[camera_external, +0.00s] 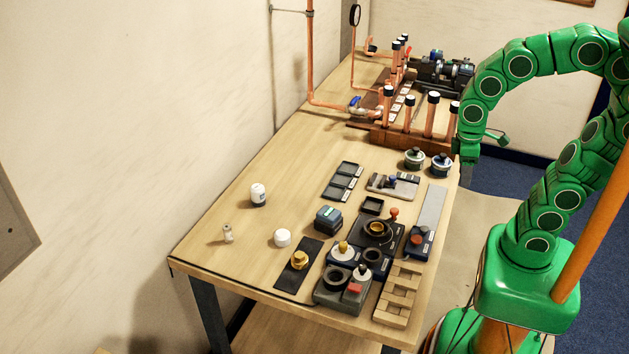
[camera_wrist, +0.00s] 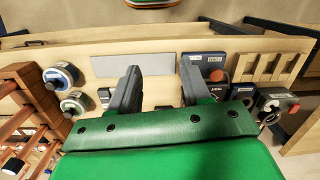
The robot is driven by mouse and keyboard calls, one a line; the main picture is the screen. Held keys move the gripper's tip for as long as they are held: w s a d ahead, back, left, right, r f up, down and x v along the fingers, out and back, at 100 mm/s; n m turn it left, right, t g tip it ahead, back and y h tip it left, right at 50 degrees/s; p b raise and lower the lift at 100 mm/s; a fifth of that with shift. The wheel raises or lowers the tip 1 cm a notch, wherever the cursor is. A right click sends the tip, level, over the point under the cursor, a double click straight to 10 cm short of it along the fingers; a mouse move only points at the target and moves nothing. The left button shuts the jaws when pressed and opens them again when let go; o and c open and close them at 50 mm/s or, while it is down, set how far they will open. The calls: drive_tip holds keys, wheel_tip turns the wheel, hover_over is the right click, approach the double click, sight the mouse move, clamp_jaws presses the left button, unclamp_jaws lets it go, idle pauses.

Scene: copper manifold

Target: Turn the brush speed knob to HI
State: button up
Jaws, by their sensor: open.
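My gripper (camera_wrist: 160,68) shows in the wrist view with its two dark fingers wide apart and nothing between them. In the external view the green end of my arm hangs by the table's right edge; the fingers are not clear there. A dark blue unit with a reddish-orange round knob (camera_external: 417,240) lies near the right edge of the table. The same reddish knob (camera_wrist: 216,76) shows just right of the right finger in the wrist view, apart from it. The labels are too small to read, so I cannot tell which control is the brush speed knob or its setting.
A grey strip (camera_external: 432,208) lies beside the blue unit. A slatted wooden rack (camera_external: 398,293) stands at the front right. Two round lidded pots (camera_external: 414,158) sit near copper pipes (camera_external: 429,115). The table's left part is mostly clear.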

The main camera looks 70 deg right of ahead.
drive_tip(key=w+a+r+n, duration=0.1)
drive_tip(key=w+a+n, duration=0.3)
drive_tip(key=w, duration=0.5)
drive_tip(key=n+t, duration=0.1)
drive_tip(key=n, duration=0.9)
approach(363, 266)
drive_tip(key=shift+d+f, duration=0.3)
drive_tip(key=shift+d, duration=0.05)
drive_tip(key=shift+a+f, duration=0.2)
drive_tip(key=shift+a, duration=0.25)
drive_tip(key=shift+f, duration=3.8)
clamp_jaws()
